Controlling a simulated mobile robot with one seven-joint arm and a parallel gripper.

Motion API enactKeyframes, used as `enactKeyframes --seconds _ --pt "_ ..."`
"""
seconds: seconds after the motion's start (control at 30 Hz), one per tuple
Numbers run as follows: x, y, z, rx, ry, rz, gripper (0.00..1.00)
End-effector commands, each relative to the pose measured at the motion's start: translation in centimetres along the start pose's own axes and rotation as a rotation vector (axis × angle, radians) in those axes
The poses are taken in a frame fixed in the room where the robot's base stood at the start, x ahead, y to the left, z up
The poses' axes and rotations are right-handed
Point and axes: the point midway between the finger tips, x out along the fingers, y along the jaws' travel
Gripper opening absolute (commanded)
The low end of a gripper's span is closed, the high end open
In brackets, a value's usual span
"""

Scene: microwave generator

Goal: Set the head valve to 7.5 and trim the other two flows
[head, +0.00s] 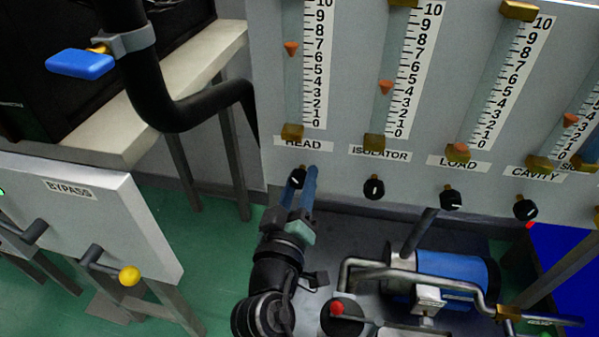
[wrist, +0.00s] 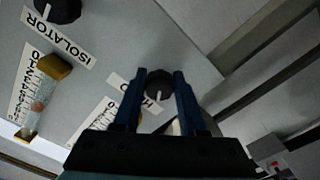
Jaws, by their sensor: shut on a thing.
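The HEAD knob (head: 297,178) is a black dial with a white mark, below the HEAD flow tube. My gripper (head: 305,174) has its blue fingers on either side of it and is shut on it; the wrist view shows the knob (wrist: 158,82) between the fingertips. The orange HEAD float (head: 290,48) stands near 7 on its scale. The ISOLATOR float (head: 385,87) is near 4, above its knob (head: 374,187). The LOAD float (head: 459,149) is near the bottom, above its knob (head: 451,199). The CAVITY float (head: 570,120) is low, above its knob (head: 526,208).
A blue pump (head: 455,277) with grey piping stands below the panel on the right. A red-topped fitting (head: 337,308) is close to my arm. The BYPASS panel (head: 100,215), a yellow-knobbed handle (head: 129,276) and a black pipe (head: 165,105) with a blue lever (head: 80,64) are at left.

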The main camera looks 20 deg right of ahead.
Motion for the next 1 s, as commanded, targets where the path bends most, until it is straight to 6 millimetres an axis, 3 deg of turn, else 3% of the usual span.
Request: enactKeyframes --seconds 0.3,0.33,0.5,0.83,1.0 --pt "0.0 0.0 0.0 -0.025 0.002 0.001 0.0" --pt "0.0 0.0 0.0 -0.025 0.002 0.001 0.43" --pt "0.0 0.0 0.0 -0.024 0.002 0.001 0.71" --pt "-0.2 0.0 0.0 -0.024 0.001 0.0 0.71" --pt "-2.1 -0.1 0.0 -0.024 0.0 -0.003 0.71"
